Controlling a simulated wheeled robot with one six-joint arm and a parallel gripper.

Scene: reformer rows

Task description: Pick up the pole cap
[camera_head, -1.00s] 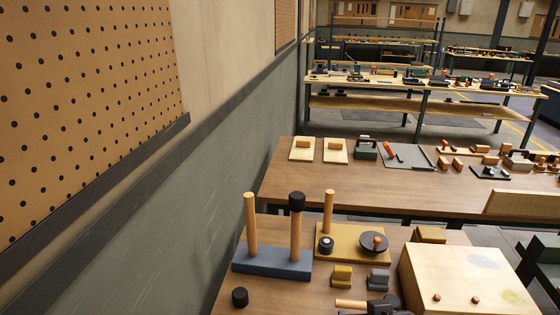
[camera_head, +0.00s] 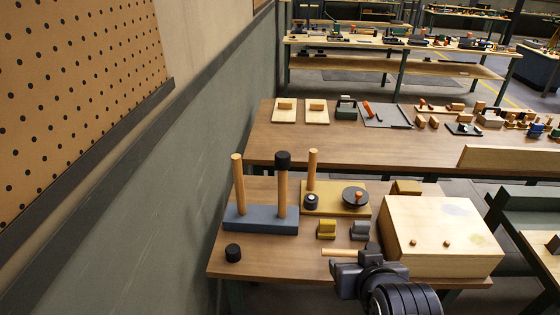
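A black pole cap (camera_head: 283,158) sits on top of the right wooden pole (camera_head: 282,194) of a blue-grey base (camera_head: 262,219). The left pole (camera_head: 238,180) is bare at its top. A second black cap-like cylinder (camera_head: 233,252) lies on the table near its front left. My gripper (camera_head: 344,280) shows at the bottom, right of both caps and apart from them. My wrist hides part of the table's front edge. Whether the gripper's fingers are open cannot be made out.
A mustard base (camera_head: 332,208) with a pole, a black ring and an orange-knobbed disc stands behind. Yellow (camera_head: 327,229) and grey (camera_head: 360,231) blocks and a wooden handle (camera_head: 342,252) lie near my gripper. A large pale box (camera_head: 440,240) stands right. A wall runs along the left.

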